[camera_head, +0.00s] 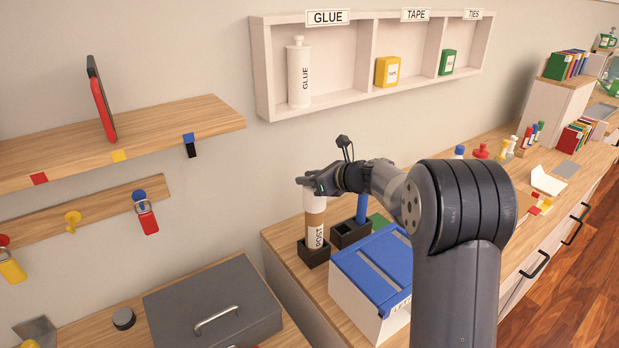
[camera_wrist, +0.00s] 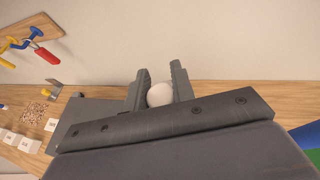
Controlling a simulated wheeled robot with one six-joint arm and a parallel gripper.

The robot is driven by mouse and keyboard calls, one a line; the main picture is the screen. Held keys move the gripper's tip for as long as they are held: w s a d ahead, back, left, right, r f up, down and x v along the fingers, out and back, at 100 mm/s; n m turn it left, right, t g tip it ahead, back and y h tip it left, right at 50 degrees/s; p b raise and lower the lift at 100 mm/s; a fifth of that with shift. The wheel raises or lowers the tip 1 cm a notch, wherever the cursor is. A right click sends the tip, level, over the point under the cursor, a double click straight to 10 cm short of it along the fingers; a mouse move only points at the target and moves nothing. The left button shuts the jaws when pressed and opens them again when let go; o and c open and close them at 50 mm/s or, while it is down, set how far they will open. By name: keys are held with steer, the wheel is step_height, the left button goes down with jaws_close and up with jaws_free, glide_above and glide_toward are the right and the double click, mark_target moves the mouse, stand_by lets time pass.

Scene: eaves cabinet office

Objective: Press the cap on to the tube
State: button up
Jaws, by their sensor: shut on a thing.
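A brown tube (camera_head: 314,219) with a white "POST" label stands upright in a black square holder (camera_head: 313,254). A white cap (camera_head: 314,203) is at the tube's top end, in line with it. I cannot tell whether it is fully seated. My gripper (camera_head: 309,185) is at the cap, above the tube. In the wrist view my gripper (camera_wrist: 158,88) has its two fingers shut on the cap (camera_wrist: 160,94), which shows as a round white top between them. The tube is hidden in that view.
A second black holder (camera_head: 350,234) with a blue upright thing (camera_head: 362,207) stands just right of the tube. A white box with a blue slotted lid (camera_head: 374,262) is in front. A grey case (camera_head: 212,305) lies at left. A white wall shelf (camera_head: 262,70) hangs above.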

steer(key=shift+f+b, duration=0.85)
steer(key=shift+f, duration=0.35)
steer(key=o, duration=1)
steer(key=shift+o, duration=0.2)
steer(key=b+v, duration=0.1)
steer(key=v, duration=0.9)
steer(key=shift+s+d+b, duration=0.25)
steer(key=shift+b, duration=0.1)
steer(key=shift+r, duration=0.1)
steer(key=p+x, duration=0.2)
steer(key=x, duration=0.9)
steer(key=shift+r, duration=0.1)
steer(key=shift+d+r, duration=0.1)
steer(key=shift+r, duration=0.35)
